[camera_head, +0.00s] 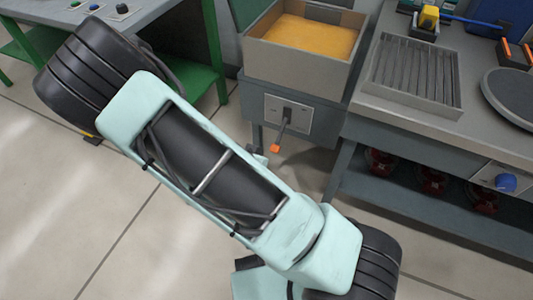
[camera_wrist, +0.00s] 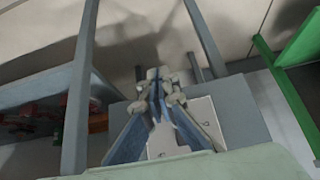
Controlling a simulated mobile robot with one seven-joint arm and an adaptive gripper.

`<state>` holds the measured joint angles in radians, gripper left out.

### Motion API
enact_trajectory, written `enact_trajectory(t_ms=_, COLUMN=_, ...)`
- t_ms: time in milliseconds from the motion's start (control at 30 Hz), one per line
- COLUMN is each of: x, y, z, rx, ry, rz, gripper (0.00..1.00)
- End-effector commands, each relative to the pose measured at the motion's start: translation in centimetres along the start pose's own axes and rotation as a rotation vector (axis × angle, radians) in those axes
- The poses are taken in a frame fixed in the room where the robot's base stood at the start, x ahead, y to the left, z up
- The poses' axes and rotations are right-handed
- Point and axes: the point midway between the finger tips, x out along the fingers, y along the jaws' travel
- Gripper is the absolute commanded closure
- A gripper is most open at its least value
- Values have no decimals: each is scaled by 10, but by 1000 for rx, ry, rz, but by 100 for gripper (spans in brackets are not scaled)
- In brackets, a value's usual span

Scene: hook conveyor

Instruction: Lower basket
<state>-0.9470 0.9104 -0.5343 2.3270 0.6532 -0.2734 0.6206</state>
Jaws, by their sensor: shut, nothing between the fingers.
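A grey open vat (camera_head: 285,62) holds an orange-yellow filling in the head view. I cannot make out a separate basket in it. On the vat's front is a pale plate (camera_head: 273,105) with a dark lever (camera_head: 284,122) that points downward and ends in an orange tip. In the wrist view my gripper (camera_wrist: 157,76) is shut and empty, with the pale plate (camera_wrist: 203,115) behind and beside it. The lever is not clear in that view, so I cannot tell whether the gripper touches it. In the head view my arm hides most of the gripper.
Right of the vat is a grey counter with a ribbed tray (camera_head: 413,72) and a dark round plate (camera_head: 510,95). Red items (camera_head: 432,180) stand on the shelf below. A green-legged table (camera_head: 215,70) is at the left. The floor in front is clear.

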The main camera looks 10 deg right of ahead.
Motion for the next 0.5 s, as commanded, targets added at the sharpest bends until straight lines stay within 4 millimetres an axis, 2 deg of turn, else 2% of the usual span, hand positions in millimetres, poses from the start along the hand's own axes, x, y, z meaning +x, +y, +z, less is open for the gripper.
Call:
enact_trajectory(t_ms=33, x=-8, y=-1, z=5, rx=-4, ry=0, rz=-2, gripper=100)
enact_trajectory(t_ms=200, x=-21, y=-1, z=19, rx=-2, ry=1, rz=-2, gripper=100)
enact_trajectory(t_ms=500, x=-26, y=0, z=26, rx=1, ry=1, rz=0, gripper=100)
